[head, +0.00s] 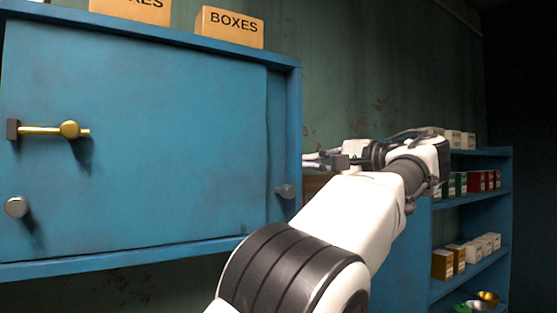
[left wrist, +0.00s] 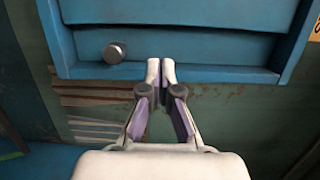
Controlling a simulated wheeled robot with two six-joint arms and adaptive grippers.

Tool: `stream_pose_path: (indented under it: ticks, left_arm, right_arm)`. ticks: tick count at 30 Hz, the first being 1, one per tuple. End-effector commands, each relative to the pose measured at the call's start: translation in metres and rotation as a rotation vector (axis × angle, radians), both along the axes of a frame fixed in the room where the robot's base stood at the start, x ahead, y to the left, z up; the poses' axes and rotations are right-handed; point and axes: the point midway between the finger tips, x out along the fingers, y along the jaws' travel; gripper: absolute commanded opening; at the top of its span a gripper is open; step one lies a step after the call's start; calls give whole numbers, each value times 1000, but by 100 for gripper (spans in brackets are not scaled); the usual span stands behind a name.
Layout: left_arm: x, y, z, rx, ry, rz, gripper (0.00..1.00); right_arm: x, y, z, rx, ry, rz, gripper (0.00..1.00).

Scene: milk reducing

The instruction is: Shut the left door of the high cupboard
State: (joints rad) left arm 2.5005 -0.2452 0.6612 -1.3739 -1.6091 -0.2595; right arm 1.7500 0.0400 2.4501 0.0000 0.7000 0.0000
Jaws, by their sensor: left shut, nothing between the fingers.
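The high blue cupboard (head: 295,95) hangs on the wall and fills the left of the head view. A wide blue door panel (head: 150,110) covers most of its front, with a brass latch (head: 68,130) and a round grey knob (head: 16,207) on it. A narrow panel strip with a second knob (head: 286,191) shows at its right edge. My left gripper (head: 310,161) is shut and empty beside the cupboard's right edge. In the left wrist view its fingertips (left wrist: 161,72) overlap the cupboard's lower edge, right of a knob (left wrist: 115,52). I cannot tell whether they touch it.
Boxes (head: 229,26) stand on top of the cupboard. A blue shelf unit (head: 475,196) with small cartons and bowls stands at the right, behind my left arm. The stained green wall (head: 370,70) between them is bare.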

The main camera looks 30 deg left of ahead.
Motion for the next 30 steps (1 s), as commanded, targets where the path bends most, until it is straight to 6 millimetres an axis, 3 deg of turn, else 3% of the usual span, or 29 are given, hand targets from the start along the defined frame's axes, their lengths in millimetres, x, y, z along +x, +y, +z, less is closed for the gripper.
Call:
stream_pose_path:
  ticks: [5,18,30]
  left_arm:
    - [-4,11,7,4,-14,17,0]
    - [8,89,8,2,-10,15,0]
    - [10,98,4,2,-11,13,0]
  right_arm:
    - [0,0,2,0,0,0,100]
    - [0,0,24,0,0,0,100]
    - [0,0,25,0,0,0,100]
